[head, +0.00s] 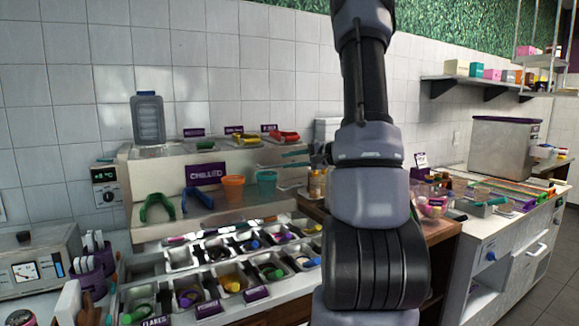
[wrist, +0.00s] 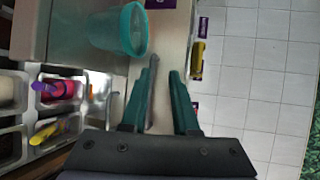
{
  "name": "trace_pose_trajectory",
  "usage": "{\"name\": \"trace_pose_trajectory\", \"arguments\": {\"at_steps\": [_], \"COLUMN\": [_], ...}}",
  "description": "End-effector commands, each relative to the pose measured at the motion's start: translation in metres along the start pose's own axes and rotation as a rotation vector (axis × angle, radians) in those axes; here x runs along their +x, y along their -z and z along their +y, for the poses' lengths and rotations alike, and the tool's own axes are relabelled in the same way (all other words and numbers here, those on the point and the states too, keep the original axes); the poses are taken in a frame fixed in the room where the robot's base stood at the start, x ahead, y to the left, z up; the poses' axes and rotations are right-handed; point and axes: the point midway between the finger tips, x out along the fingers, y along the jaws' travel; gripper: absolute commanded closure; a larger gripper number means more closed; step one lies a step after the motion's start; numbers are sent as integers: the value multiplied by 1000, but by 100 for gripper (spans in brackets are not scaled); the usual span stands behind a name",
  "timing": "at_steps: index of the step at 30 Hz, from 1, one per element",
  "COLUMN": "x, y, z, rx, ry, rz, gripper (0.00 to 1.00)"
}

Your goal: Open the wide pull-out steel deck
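A wide stepped steel deck (head: 155,226) stands against the tiled wall at the left in the head view, above rows of topping wells. I cannot tell which level pulls out or whether it is pulled out. Green and blue tongs, an orange cup (head: 232,188) and a teal cup (head: 267,183) stand on its lower step. My gripper (head: 295,158) is near the right end of the deck, its teal fingers apart. In the wrist view my gripper (wrist: 163,68) is open beside the teal cup (wrist: 130,32). A thin grey strip shows by the left finger; I cannot tell whether they touch.
Steel topping wells (head: 235,283) fill the counter below the deck. A clear container (head: 148,119) and several coloured tongs sit on the top level. My arm hides the middle of the head view. A second counter (head: 520,225) with a steel bin (head: 503,145) stands at right.

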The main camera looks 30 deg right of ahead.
Motion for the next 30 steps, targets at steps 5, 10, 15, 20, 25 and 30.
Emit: {"name": "trace_pose_trajectory", "arguments": {"at_steps": [5, 10, 15, 20, 25, 30], "x": [-9, 0, 31, 61, 85, 95], "y": [46, 53, 55, 59, 62, 64], "z": [20, 21, 19, 17, 16, 15], "rx": [11, 8, 8, 8, 8, 9], "ry": [54, 63, 61, 60, 60, 61], "rz": [115, 129, 125, 125, 126, 127], "gripper": [72, 72, 72, 72, 72, 72]}}
